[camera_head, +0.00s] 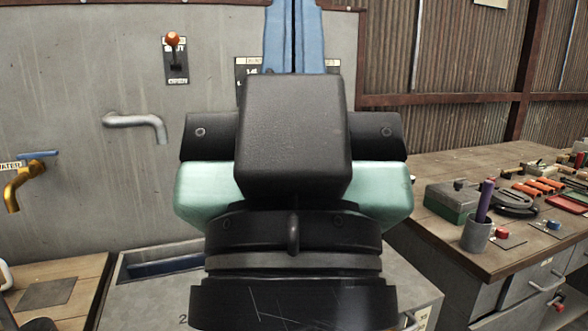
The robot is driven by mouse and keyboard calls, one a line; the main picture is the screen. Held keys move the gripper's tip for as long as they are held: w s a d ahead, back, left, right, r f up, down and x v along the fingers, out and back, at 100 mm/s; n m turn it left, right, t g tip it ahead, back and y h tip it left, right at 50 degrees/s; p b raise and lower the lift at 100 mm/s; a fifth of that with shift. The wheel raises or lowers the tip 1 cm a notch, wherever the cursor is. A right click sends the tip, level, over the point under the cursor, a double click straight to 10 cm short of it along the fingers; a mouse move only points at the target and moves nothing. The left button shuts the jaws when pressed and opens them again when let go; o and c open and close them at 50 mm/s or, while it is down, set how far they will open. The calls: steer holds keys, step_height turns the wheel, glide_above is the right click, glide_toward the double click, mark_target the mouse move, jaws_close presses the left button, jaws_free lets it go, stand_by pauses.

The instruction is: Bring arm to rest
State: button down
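My gripper (293,40) is at the upper middle, its wrist seen from behind. Two blue parts that look like its fingers stand side by side with a narrow dark slit between them. Their tips are cut off by the top edge, so I cannot tell if they are open or shut, or whether anything is between them. My black and pale green wrist fills the centre and hides part of the wall behind.
A grey wall panel (80,120) carries an orange-knobbed lever (173,55), a grey spout (135,121) and a brass tap (18,188). On the right, a workbench (415,170) holds a pen cup (476,236), a green box (450,201) and tools. A wooden top (85,275) is at lower left.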

step_height(320, 180, up, 14)
steer(key=p, duration=1.1)
steer(key=shift+p, duration=0.3)
